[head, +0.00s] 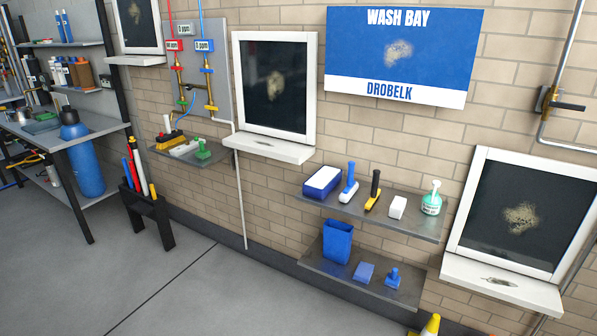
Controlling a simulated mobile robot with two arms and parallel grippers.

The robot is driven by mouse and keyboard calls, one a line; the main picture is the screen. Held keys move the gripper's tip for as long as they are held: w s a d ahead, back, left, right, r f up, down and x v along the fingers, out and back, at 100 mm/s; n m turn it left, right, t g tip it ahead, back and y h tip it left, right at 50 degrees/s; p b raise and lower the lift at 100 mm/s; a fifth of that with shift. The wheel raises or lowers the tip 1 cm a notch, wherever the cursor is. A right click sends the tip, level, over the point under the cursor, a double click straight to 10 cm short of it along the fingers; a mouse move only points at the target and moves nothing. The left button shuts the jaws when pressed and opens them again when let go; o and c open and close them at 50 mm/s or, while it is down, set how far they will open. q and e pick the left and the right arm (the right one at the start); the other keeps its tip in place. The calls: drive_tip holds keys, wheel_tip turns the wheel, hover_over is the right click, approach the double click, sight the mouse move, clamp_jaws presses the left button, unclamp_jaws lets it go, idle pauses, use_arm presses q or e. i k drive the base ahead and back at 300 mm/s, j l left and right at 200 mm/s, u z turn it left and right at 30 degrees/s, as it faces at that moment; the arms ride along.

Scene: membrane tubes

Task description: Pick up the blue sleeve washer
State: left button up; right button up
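A blue-handled tool (349,183) stands upright on the upper right wall shelf, with a small white or pale part at its head; it looks like the blue sleeve washer, though it is small in view. A smaller blue tool with a short upright grip (392,279) sits on the lower shelf; I cannot tell its kind for sure. Neither of my grippers is in the head view.
The upper shelf (425,224) also holds a blue-and-white box (322,183), a yellow-and-black tool (373,192), a white block (397,207) and a spray bottle (431,199). The lower shelf (318,264) holds a blue bin (338,242) and a blue sponge (364,272). Grey floor (215,290) ahead is clear.

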sight(352, 188)
drive_tip(key=i+j, duration=0.15)
drive_tip(key=i, duration=0.25)
drive_tip(key=i+j, duration=0.15)
drive_tip(key=i, duration=0.25)
drive_tip(key=i+j, duration=0.15)
drive_tip(key=i, duration=0.25)
drive_tip(key=u, duration=0.05)
